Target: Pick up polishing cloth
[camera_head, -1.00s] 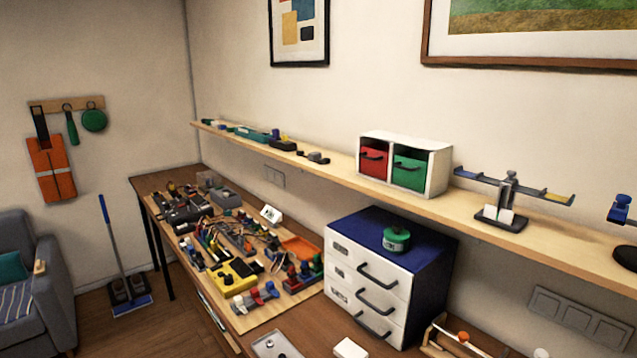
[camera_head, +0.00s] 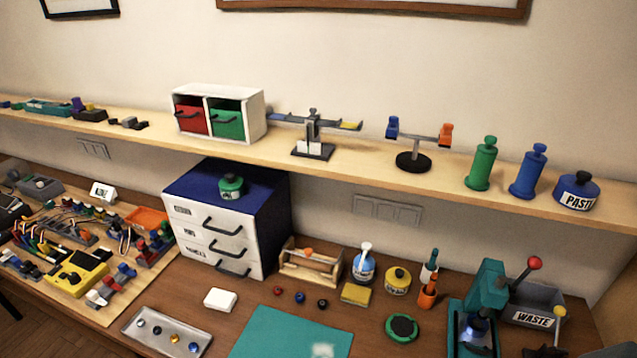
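No thing in view is clearly a polishing cloth. A small white block-like item (camera_head: 220,299) lies on the workbench in front of the drawer cabinet; I cannot tell whether it is folded cloth. A pale, blurred patch (camera_head: 322,350) shows on the teal mat (camera_head: 285,335) at the bottom edge; I cannot tell what it is. A yellow flat block (camera_head: 356,294) lies behind the mat. Neither of my grippers is in view.
A white drawer cabinet (camera_head: 215,238) stands at the left of the workbench, with a metal tray (camera_head: 166,333) of small round pieces before it. A wooden tool carrier (camera_head: 310,265), bottles, and a green press (camera_head: 485,300) stand to the right. A long shelf (camera_head: 365,167) runs above.

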